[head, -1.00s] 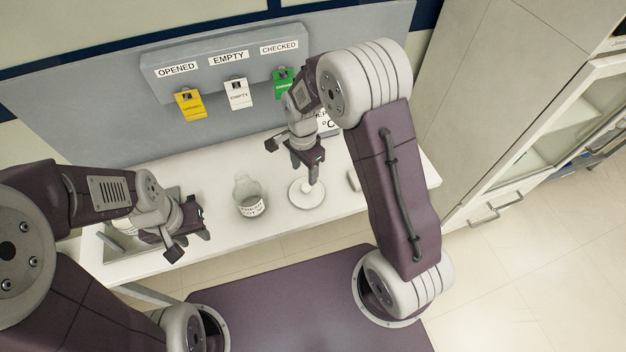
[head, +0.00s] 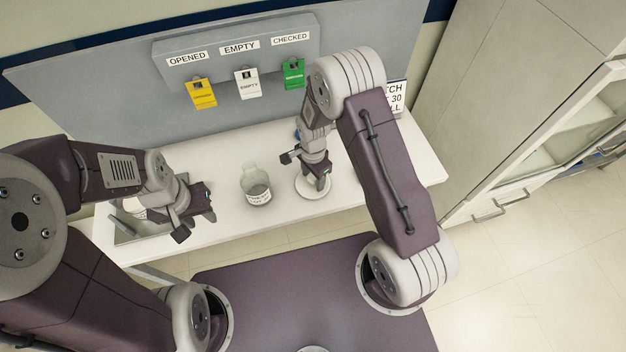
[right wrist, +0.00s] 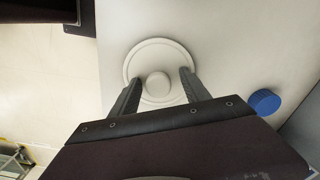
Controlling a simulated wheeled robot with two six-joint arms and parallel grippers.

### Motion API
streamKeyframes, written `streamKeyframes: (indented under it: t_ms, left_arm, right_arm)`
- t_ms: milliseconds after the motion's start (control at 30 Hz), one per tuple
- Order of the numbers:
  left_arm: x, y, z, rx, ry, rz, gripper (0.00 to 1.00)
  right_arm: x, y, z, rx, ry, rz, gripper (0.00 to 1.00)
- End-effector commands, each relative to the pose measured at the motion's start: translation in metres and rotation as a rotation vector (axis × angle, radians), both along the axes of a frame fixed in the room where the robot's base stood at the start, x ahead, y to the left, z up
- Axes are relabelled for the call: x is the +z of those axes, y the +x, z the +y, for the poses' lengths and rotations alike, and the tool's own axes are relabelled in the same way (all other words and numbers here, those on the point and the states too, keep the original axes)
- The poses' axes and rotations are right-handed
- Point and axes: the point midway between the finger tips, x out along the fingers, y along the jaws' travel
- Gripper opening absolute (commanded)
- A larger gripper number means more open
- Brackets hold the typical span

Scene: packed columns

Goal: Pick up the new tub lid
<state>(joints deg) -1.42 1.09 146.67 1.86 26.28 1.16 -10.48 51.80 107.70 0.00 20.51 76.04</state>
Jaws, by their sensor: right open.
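The tub lid, a white round disc with a raised knob, lies on the white bench; it shows in the head view (head: 308,192) and the right wrist view (right wrist: 160,48). My right gripper (head: 318,182) is over it, pointing down. In the right wrist view my right gripper (right wrist: 157,84) is open, with one finger on each side of the knob (right wrist: 157,84). I cannot tell whether the fingers touch the lid. In the head view it hides part of the lid. My left gripper (head: 200,212) is at the bench's left end, away from the lid; its jaw opening is unclear.
A clear labelled jar (head: 256,187) stands on the bench left of the lid. A blue cap (right wrist: 265,102) lies near the lid. Yellow, white and green tags (head: 202,94) hang on the back panel. A sink or tray (head: 130,228) is at the bench's left end.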

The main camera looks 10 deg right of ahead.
Motion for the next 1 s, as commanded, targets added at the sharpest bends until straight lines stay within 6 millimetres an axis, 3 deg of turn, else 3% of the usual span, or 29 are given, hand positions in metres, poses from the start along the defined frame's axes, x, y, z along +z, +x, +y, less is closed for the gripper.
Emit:
streamKeyframes:
  t_ms: [33, 200, 633, 833, 1000]
  left_arm:
    - [0.0, 0.0, 0.0, 0.0, 0.0, 0.0, 0.36]
    - [0.0, 0.0, 0.0, 0.0, 0.0, 0.0, 0.36]
    - [-0.003, 0.0, 0.0, 0.0, 0.0, 0.0, 0.36]
    - [-0.012, 0.0, 0.0, 0.0, 0.0, 0.0, 0.36]
    - [-0.019, 0.0, 0.0, 0.0, 0.0, 0.0, 0.36]
  right_arm:
    - [0.0, 0.0, 0.0, 0.0, 0.0, 0.0, 0.46]
    - [0.0, 0.0, 0.0, 0.0, 0.0, 0.0, 0.0]
    - [0.007, 0.001, 0.0, 0.0, 0.0, -0.003, 0.0]
    - [0.04, 0.002, 0.0, 0.0, 0.001, -0.007, 0.0]
    - [0.063, -0.029, -0.025, -0.003, 0.0, -0.003, 0.0]
